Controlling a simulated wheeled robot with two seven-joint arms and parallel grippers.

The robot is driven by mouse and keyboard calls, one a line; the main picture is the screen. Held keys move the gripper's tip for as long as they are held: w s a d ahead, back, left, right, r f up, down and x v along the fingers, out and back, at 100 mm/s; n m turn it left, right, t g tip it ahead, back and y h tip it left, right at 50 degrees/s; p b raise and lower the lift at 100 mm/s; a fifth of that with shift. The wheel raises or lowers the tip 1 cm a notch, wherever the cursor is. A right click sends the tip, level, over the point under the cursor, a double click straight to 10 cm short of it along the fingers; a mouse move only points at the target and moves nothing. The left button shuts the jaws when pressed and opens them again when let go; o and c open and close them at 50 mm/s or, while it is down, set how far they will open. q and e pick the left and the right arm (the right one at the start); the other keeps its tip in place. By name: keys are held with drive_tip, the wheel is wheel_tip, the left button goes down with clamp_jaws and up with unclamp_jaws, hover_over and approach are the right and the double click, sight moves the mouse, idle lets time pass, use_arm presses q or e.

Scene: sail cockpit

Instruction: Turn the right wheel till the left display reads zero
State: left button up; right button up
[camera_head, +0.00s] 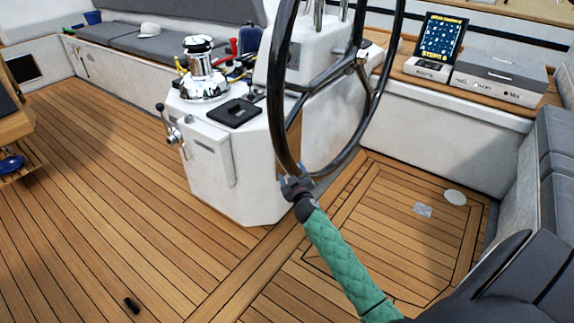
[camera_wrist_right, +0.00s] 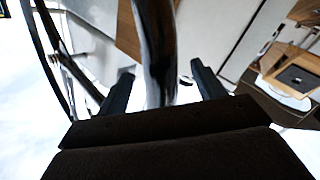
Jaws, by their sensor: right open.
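The right wheel (camera_head: 279,135) is a large dark ring standing in front of the white pedestal (camera_head: 205,115), seen nearly edge-on, its top cut off by the picture. My right gripper (camera_head: 289,180), on a green-sleeved arm, is at the wheel's lowest part. In the right wrist view the dark rim (camera_wrist_right: 157,45) passes between the two open fingers (camera_wrist_right: 161,78), with gaps on both sides. I cannot make out a left display with a reading. My left gripper is not in view.
A chrome winch (camera_head: 203,75) and a side handle (camera_head: 172,125) are on the pedestal. A lit tablet (camera_head: 441,38) and a grey-lidded box (camera_head: 499,75) stand on the ledge at right. Grey cushions line the right edge. The wooden floor at left is mostly clear.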

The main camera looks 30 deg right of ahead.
sight(289, 167)
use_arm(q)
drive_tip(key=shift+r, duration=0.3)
use_arm(e)
drive_tip(key=shift+x, duration=3.4)
